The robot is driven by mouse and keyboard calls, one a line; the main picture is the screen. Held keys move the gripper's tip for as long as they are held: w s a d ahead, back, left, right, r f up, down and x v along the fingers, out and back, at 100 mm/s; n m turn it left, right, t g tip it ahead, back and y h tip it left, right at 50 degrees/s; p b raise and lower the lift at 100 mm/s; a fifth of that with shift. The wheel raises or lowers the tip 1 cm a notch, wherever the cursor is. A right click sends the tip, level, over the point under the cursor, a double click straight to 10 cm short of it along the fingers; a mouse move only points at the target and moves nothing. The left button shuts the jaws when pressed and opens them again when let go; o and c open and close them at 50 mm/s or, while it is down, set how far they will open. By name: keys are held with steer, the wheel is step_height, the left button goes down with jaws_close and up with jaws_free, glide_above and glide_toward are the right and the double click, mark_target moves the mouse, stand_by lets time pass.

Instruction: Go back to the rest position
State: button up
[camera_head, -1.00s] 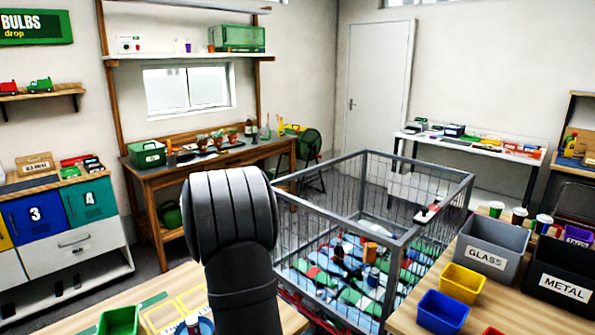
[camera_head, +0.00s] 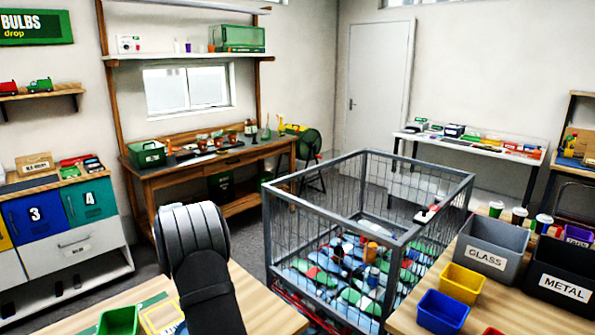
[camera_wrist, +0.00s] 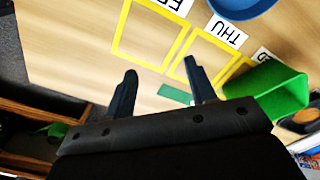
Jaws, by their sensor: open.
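My gripper (camera_wrist: 158,88) shows in the wrist view with its two dark fingers apart and nothing between them. It is above a wooden table (camera_wrist: 85,45) with yellow taped squares labelled with days, one reading THU (camera_wrist: 226,31). In the head view my dark arm stands in the lower middle, over the near table (camera_head: 255,300), and the gripper itself cannot be seen there.
A green bin (camera_head: 118,322) stands at the table's near left, also in the wrist view (camera_wrist: 270,90). A wire cage (camera_head: 365,215) of mixed items stands to the right. Beyond it are the GLASS bin (camera_head: 488,250), METAL bin (camera_head: 565,280), yellow bin (camera_head: 461,283) and blue bin (camera_head: 442,312).

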steer(key=shift+a+f, duration=0.55)
steer(key=shift+f, duration=0.2)
